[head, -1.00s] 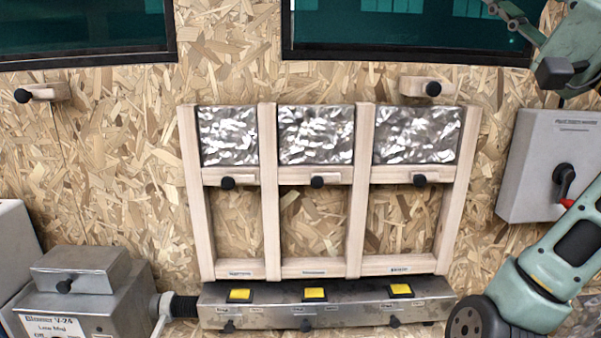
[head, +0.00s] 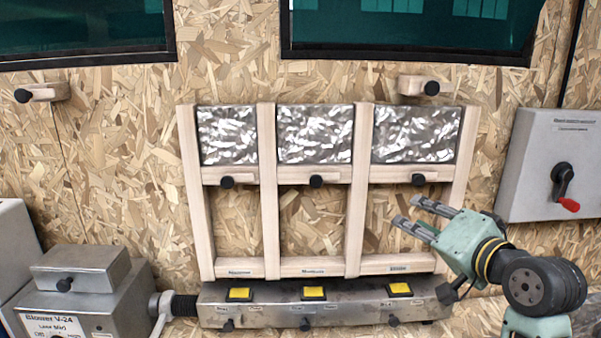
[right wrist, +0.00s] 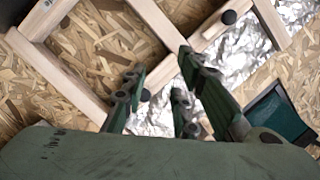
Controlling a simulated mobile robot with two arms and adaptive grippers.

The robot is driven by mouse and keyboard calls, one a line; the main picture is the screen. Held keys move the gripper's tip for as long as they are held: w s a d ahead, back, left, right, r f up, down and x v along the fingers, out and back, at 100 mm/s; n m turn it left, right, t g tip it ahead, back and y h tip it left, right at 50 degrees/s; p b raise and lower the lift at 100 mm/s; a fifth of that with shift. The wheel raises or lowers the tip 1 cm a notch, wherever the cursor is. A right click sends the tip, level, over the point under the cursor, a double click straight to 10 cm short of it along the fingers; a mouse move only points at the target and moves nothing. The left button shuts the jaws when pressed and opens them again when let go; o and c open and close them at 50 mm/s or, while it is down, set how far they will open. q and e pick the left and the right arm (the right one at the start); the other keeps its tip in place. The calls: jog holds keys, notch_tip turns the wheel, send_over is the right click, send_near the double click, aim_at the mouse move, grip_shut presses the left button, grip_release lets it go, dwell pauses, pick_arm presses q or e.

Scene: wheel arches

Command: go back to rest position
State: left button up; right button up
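My right gripper (head: 409,211) is at the lower right of the head view, in front of the right bay of the wooden frame (head: 357,215). Its fingers point left and slightly up, apart, with nothing between them. In the right wrist view, the fingers (right wrist: 160,68) are also spread and empty, with the frame and crinkled silver panels behind them. I cannot tell from the pictures how far the fingers are from the frame. My left gripper is not in the head view.
A grey switch box (head: 550,150) with a red-tipped black handle (head: 565,190) hangs at right. A metal box with yellow buttons (head: 313,293) lies below the frame. A blower box (head: 85,290) stands at lower left. Black knobs stick out from the frame.

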jog(key=s+f+n+g+h, duration=0.15)
jog(key=s+f, duration=0.35)
jog(key=f, duration=0.5)
jog(key=s+a+f+n+g, duration=0.1)
jog(key=s+f+g, duration=0.3)
jog(key=f, duration=0.5)
jog(key=s+f+n+g+h, duration=0.1)
jog(key=s+f+n, duration=0.1)
jog(key=s+f, duration=0.6)
jog(key=s+a+f+n+g+h, duration=0.15)
jog(key=s+f+n+g, duration=0.35)
jog(key=s+f, duration=1.1)
jog(key=s+f+g, duration=0.1)
jog(key=s+f, duration=0.1)
jog(key=f, duration=1.1)
jog(key=s+f+g, duration=0.1)
jog(key=s+f, duration=0.2)
jog(key=f, duration=1)
jog(key=s+d+f, duration=0.1)
jog(key=s+f, duration=0.6)
jog(key=s, duration=0.1)
jog(key=s+d+f, duration=0.2)
jog(key=s+f, duration=0.5)
jog(key=shift+s+d+g, duration=0.25)
jog(key=shift+s+g, duration=0.1)
jog(key=shift+g, duration=0.1)
jog(key=shift+m, duration=0.25)
